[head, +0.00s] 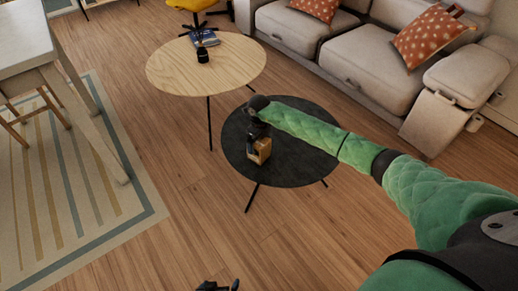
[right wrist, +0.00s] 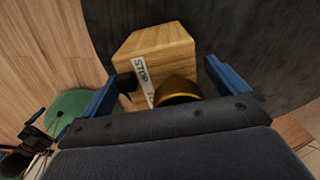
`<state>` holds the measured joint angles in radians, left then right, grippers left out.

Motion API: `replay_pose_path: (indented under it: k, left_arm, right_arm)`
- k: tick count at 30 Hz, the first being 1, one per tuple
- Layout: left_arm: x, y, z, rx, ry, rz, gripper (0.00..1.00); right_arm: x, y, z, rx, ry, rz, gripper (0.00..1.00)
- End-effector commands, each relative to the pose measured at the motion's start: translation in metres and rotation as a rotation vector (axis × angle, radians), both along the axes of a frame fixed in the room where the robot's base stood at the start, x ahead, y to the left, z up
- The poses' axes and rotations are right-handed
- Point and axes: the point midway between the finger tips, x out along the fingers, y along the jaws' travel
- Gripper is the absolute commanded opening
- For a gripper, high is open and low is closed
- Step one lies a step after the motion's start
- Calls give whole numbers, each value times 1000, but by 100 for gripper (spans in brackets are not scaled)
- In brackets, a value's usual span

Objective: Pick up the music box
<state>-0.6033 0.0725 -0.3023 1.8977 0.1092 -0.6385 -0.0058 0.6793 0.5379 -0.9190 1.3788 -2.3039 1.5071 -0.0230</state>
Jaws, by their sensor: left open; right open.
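The music box (head: 261,151) is a small light-wood box on the black round table (head: 302,170), near its left front edge. In the right wrist view the music box (right wrist: 160,50) has a white label reading "STOP" and a golden rounded part. My right gripper (head: 258,130) is open just above the box in the head view. In the right wrist view its blue fingers (right wrist: 168,72) stand on either side of the box, apart from each other. My left gripper (head: 218,287) is low at the bottom edge of the head view, open and far from the box.
A light-wood round table (head: 175,75) behind left carries a dark bottle-like object (head: 202,54) and books (head: 208,39). A beige sofa (head: 355,65) stands behind right. A white table (head: 30,60) and striped rug (head: 60,190) are at left. The wooden floor in front is clear.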

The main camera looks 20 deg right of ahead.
Motion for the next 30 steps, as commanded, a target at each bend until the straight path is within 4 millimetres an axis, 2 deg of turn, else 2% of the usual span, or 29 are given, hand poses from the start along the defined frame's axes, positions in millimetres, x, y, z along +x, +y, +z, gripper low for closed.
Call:
replay_pose_path:
  k: [4,11,20,21,30]
  left_arm:
    - [0,0,3,-1,1,-1,98]
    - [0,-1,3,-1,1,-1,98]
    - [-1,0,2,0,4,-1,98]
    - [-1,0,2,0,4,-1,98]
    - [1,0,1,1,2,0,98]
  right_arm:
    - [0,0,-8,1,-1,0,98]
    - [0,0,-9,0,-1,1,96]
    - [0,0,-9,0,-1,1,37]
    - [1,0,-8,0,-2,1,34]
    - [1,0,-3,1,-3,1,34]
